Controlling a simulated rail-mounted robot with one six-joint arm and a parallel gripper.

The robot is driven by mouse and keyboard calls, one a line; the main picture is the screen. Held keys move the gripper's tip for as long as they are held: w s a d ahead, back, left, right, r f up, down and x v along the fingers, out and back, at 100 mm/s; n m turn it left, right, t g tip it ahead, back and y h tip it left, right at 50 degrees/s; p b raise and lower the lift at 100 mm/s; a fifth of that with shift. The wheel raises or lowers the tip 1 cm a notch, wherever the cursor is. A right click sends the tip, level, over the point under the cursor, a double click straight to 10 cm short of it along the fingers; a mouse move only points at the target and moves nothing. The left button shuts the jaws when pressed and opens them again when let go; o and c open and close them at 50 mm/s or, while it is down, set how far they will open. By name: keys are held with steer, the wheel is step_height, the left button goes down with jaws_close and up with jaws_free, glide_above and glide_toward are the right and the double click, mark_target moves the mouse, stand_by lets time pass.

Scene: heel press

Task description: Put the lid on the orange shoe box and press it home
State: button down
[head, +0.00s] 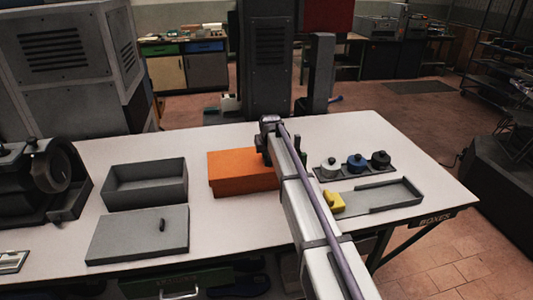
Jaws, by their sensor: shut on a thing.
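The orange shoe box (246,187) stands in the middle of the white table. Its orange lid (238,161) covers its top, and the box's open inside does not show. I cannot tell whether the lid sits fully down or a little above the rim. My gripper (266,155) is at the right part of the lid, shut on it. The fingertips and the exact grip are mostly hidden, and my arm covers the right end of the box and lid.
An open grey box (146,196) and a grey lid with a black knob (137,236) lie to the left. Right of my arm are white (329,168), blue (357,163) and black (380,160) knobbed pieces, a yellow block (334,203) and a grey tray (392,204).

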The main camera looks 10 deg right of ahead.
steer(key=shift+f, duration=0.1)
steer(key=c, duration=0.6)
jaws_free()
step_height(320, 180, up, 7)
steer(key=p, duration=0.7)
stand_by(0.4)
steer(key=s+f+g+b, duration=0.2)
steer(key=s+f+b, duration=0.2)
steer(key=s, duration=1.7)
steer(key=s+d+f+g+b, duration=0.1)
steer(key=s+f+b, duration=0.3)
steer(key=s, duration=1.7)
steer(key=shift+s+f+g, duration=0.25)
steer(key=shift+f+g, duration=0.55)
